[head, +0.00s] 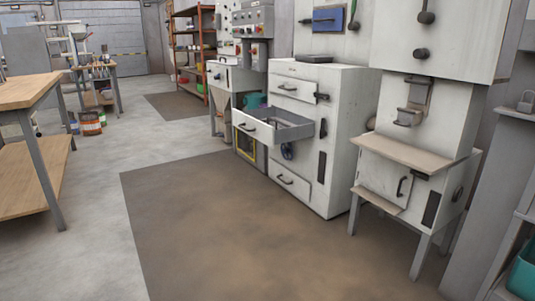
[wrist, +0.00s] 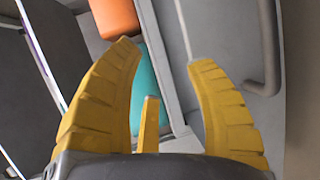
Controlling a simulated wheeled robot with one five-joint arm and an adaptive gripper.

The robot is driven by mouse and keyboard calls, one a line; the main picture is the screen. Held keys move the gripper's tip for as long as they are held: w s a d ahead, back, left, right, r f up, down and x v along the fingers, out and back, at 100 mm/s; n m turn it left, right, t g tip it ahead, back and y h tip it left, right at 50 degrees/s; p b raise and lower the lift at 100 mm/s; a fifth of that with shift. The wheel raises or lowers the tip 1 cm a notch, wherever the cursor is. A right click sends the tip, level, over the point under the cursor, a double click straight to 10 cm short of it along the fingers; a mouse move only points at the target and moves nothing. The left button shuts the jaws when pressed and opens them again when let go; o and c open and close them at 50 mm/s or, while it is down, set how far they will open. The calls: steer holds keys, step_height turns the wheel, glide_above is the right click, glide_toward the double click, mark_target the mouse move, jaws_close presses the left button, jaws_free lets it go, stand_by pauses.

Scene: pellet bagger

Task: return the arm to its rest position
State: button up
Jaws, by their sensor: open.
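My gripper (wrist: 165,55) shows only in the wrist view. Its ridged yellow fingers are spread wide apart, with nothing held between the tips. A shorter yellow piece stands between them lower down. Beyond the fingers are an orange object (wrist: 115,18) and a teal object (wrist: 150,80) beside a grey panel (wrist: 220,35). A grey bar handle (wrist: 272,50) is on the right; I cannot tell how far it is from the fingertips. The arm and gripper are not seen in the head view.
In the head view, a drawer (head: 258,132) sticks out of the white cabinet (head: 340,100). A white machine with a shelf (head: 410,152) stands to its right. A wooden workbench (head: 30,90) is at left. The brown floor mat (head: 220,220) is clear.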

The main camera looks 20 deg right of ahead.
steer(key=w+d+r+t+y+p, duration=0.3)
steer(key=w+r+t+p, duration=0.55)
steer(key=w+r, duration=1.85)
steer(key=w+a+r+n+t+y+p, duration=0.1)
steer(key=w+a+r+y+p, duration=0.3)
steer(key=w+a+r+p, duration=1.15)
steer(key=w+a+r+y+p, duration=0.3)
steer(key=a+r+p, duration=0.1)
steer(key=a+r, duration=0.9)
steer(key=w+a+r+y+p, duration=0.2)
steer(key=w+a+r+p, duration=0.15)
steer(key=a+r, duration=1)
steer(key=s+a+r+y+p, duration=0.1)
steer(key=s+a+r+p, duration=0.1)
steer(key=s+a, duration=0.3)
steer(key=s+a+r+g+y+p, duration=0.1)
steer(key=s+a+r+p, duration=0.2)
steer(key=s+a, duration=0.3)
steer(key=s+a+r+n+g+y+p, duration=0.1)
steer(key=s+a+r+p, duration=0.2)
steer(key=s+a, duration=0.3)
steer(key=a+p, duration=0.1)
steer(key=a, duration=0.2)
